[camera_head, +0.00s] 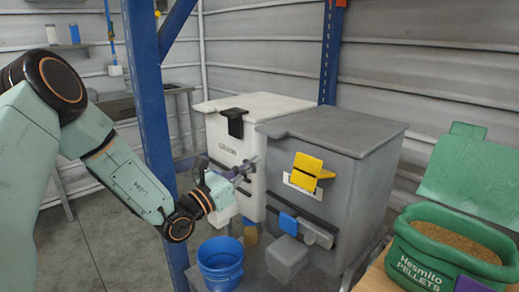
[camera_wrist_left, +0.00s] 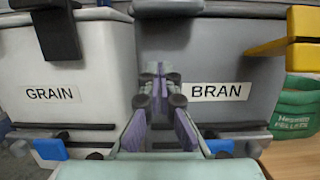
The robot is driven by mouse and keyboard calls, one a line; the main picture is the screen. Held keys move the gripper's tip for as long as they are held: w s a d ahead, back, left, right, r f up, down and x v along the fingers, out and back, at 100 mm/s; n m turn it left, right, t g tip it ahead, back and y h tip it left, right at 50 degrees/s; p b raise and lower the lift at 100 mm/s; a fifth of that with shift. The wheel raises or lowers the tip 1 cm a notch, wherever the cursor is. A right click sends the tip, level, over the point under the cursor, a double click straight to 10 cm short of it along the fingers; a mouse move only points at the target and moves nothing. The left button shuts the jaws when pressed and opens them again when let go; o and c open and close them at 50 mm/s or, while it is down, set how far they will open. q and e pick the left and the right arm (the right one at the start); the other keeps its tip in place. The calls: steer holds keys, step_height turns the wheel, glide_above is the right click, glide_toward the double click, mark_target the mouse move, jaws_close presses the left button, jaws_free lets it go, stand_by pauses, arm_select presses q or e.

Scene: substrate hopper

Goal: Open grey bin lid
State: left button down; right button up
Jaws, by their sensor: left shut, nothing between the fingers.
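The grey bin (camera_head: 350,190) stands right of centre, its flat grey lid (camera_head: 335,128) down on top. A yellow handle (camera_head: 312,166) sticks out from its upper front over a white label. In the left wrist view the grey bin (camera_wrist_left: 235,115) carries the label BRAN, and the yellow handle (camera_wrist_left: 285,46) is at the upper right. My left gripper (camera_head: 248,168) is shut and empty, in front of the bins and left of the yellow handle, apart from it. Its purple fingers (camera_wrist_left: 160,88) point at the bin fronts. My right gripper is not in view.
A white bin (camera_head: 228,152) labelled GRAIN, with a black handle (camera_head: 235,122), stands close on the left. A blue post (camera_head: 152,90) rises beside my left arm. A blue bucket (camera_head: 220,262) sits below. A green pellet tub (camera_head: 430,255) stands at the right.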

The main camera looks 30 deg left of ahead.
arm_select(q)
steer(key=x, duration=0.2)
steer(key=shift+w+d+b, duration=0.25)
steer(key=shift+d+b, duration=0.05)
step_height(320, 180, up, 4)
steer(key=shift+w+r, duration=0.15)
steer(key=shift+w, duration=0.05)
steer(key=shift+a, duration=0.1)
